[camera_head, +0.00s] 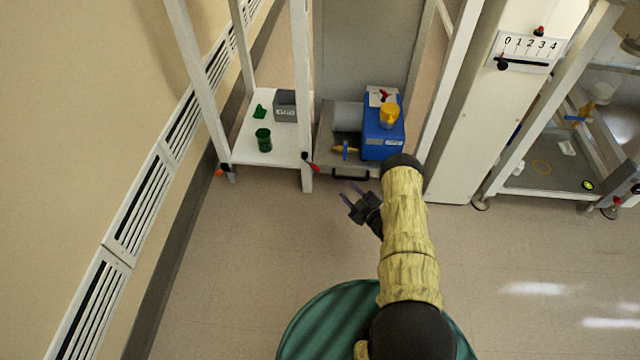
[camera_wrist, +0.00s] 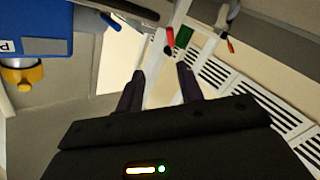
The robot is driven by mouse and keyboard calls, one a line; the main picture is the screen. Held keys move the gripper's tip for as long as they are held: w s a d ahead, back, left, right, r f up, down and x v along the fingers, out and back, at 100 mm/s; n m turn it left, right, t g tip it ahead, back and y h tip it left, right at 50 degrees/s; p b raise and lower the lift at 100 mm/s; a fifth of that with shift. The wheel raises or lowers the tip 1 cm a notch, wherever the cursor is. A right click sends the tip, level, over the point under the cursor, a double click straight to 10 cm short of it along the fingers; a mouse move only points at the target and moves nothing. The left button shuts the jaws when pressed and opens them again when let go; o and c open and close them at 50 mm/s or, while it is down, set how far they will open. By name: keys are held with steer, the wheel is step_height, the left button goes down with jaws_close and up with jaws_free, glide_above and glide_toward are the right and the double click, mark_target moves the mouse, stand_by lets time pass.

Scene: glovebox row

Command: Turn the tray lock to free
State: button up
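A small lever with a red tip (camera_head: 313,168), which looks like the tray lock, sits at the white post left of the grey tray (camera_head: 345,165). It also shows as a red-tipped lever (camera_wrist: 169,40) in the wrist view, ahead of the fingertips. The tray has a black handle (camera_head: 350,175) on its front edge. My gripper (camera_head: 350,192) is in front of and below the handle, right of the lever. In the wrist view my gripper (camera_wrist: 161,72) is open, with nothing between its fingers. The lever's exact setting is too small to tell.
A blue box (camera_head: 382,135) with a yellow-topped part (camera_head: 389,115) stands on the tray's right. A white shelf (camera_head: 250,150) at left holds a green cup (camera_head: 263,140) and grey box (camera_head: 285,105). The floor in front is clear.

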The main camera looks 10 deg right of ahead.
mark_target(319, 171)
steer(key=s+f, duration=0.2)
steer(key=f, duration=0.1)
steer(key=shift+a+t+y+b, duration=0.15)
steer(key=shift+t+y+b, duration=0.15)
steer(key=b+x, duration=0.2)
steer(key=x, duration=0.3)
steer(key=b+x, duration=0.3)
steer(key=x, duration=0.2)
steer(key=b+x, duration=0.2)
steer(key=x, duration=0.4)
steer(key=shift+w+a+f+b, duration=0.1)
steer(key=shift+f+b, duration=0.15)
steer(key=shift+b, duration=0.1)
steer(key=shift+w+a+r, duration=0.15)
steer(key=shift+w+a, duration=0.15)
steer(key=shift+w, duration=0.3)
jaws_close()
